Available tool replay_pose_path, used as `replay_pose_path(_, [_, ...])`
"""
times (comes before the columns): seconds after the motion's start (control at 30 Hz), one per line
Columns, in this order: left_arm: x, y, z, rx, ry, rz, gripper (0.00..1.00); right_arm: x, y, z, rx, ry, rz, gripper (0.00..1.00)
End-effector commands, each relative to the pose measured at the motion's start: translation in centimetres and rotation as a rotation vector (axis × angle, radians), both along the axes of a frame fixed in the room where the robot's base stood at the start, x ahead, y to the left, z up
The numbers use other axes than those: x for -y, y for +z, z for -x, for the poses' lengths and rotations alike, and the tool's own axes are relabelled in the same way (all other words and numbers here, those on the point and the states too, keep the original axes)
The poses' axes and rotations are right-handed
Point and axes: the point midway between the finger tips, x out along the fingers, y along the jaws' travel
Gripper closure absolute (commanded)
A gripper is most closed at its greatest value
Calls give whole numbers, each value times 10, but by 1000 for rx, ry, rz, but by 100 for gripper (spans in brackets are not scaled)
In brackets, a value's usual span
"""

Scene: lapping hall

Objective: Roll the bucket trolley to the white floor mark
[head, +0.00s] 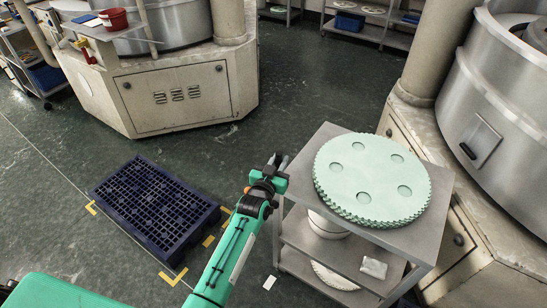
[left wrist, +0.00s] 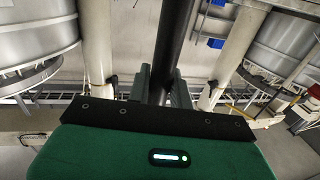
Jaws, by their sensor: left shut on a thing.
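A grey shelved steel stand (head: 432,235) is at the right in the head view, with a round white item (head: 328,226), perhaps a bucket, under its top. My left gripper (head: 272,172) is at the stand's left side, shut on a dark bar. In the left wrist view the dark bar (left wrist: 174,45) runs up from between the fingers. Whether the bar is part of a bucket trolley I cannot tell; my arm hides the area below. A small white patch (head: 269,282) lies on the floor just right of my forearm, possibly the white mark. My right gripper is out of view.
Pale green toothed discs (head: 372,175) are stacked on the stand. A dark blue pallet (head: 153,207) lies left of my arm, with yellow corner marks (head: 91,207) around it. Large machines stand at upper left (head: 176,97) and right (head: 497,105).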

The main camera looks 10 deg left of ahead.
Motion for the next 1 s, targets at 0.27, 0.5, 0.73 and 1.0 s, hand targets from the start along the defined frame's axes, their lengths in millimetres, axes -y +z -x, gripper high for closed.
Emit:
replay_pose_path(0.27, [6, 1, 2, 2, -1, 1, 100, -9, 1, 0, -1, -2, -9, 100])
replay_pose_path(0.5, [7, 1, 2, 2, -3, 2, 100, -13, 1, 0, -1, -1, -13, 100])
replay_pose_path(0.73, [6, 0, 2, 2, -2, 1, 59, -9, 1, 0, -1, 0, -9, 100])
replay_pose_path(1.0, [5, -1, 6, 1, 0, 0, 59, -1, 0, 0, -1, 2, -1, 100])
